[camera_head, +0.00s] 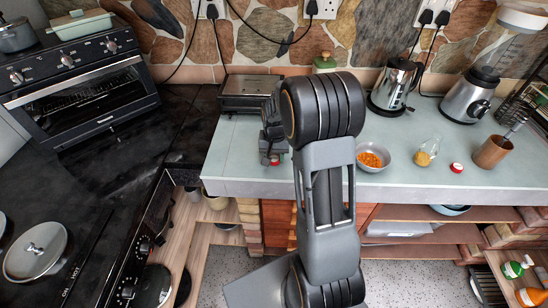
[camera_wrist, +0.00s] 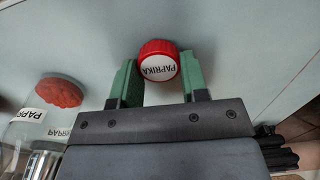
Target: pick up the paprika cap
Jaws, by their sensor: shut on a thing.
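The paprika cap (camera_wrist: 158,62) is a round red cap with a white top marked PAPRIKA. It sits between the green fingertips of my gripper (camera_wrist: 159,70), which is shut on it. In the head view my gripper (camera_head: 273,155) is at the counter's left part, and a small bit of the red cap (camera_head: 275,161) shows at its lower end. I cannot tell whether the cap touches the counter.
The pale counter (camera_head: 225,165) also holds a grey bowl (camera_head: 372,166) of orange bits, a jar (camera_head: 428,150) with yellow contents, another red cap (camera_head: 456,168), a wooden cup (camera_head: 491,152), a kettle (camera_head: 392,82) and a blender (camera_head: 470,97). A toaster (camera_head: 248,92) stands behind my gripper.

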